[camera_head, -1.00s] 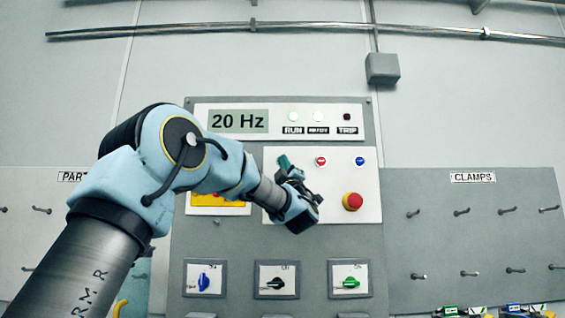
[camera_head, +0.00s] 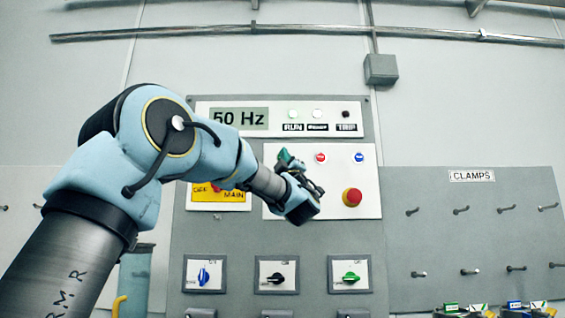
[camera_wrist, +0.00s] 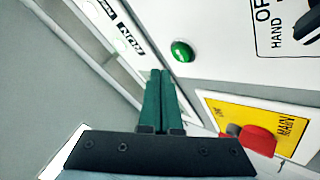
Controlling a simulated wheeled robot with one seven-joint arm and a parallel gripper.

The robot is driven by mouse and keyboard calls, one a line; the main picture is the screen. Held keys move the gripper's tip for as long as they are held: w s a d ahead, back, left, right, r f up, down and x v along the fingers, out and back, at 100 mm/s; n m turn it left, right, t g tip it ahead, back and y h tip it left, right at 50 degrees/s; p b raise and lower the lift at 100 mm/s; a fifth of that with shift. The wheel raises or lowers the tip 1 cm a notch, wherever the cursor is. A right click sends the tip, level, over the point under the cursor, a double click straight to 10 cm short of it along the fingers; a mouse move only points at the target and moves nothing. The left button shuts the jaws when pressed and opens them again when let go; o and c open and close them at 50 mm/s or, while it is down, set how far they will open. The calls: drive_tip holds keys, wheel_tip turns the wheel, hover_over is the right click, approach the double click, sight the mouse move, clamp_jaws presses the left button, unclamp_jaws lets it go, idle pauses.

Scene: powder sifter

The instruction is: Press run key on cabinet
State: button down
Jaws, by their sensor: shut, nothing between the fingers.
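The grey cabinet (camera_head: 330,235) has a white key panel. A round green key (camera_wrist: 182,51) shows in the wrist view, just beyond and right of my fingertips; in the head view my gripper hides its place. My gripper (camera_wrist: 160,74) has green fingers pressed together with nothing between them. The fingertips appear apart from the key. In the head view my gripper (camera_head: 288,160) is in front of the panel's left part. The display (camera_head: 239,119) reads 50 Hz. The lamp (camera_head: 293,115) above the RUN label is pale green.
A red key (camera_head: 320,158), a blue key (camera_head: 358,158) and a red mushroom button (camera_head: 352,197) are right of my gripper. A yellow plate with a red knob (camera_wrist: 258,139) lies right of my fingers in the wrist view. Rotary switches (camera_head: 350,277) line the lower cabinet.

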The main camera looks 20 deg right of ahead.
drive_tip(key=s, duration=0.1)
drive_tip(key=s+a+b, duration=0.1)
drive_tip(key=s+b, duration=0.1)
drive_tip(key=shift+s+a, duration=0.1)
drive_tip(key=shift+a, duration=0.15)
idle(0.8)
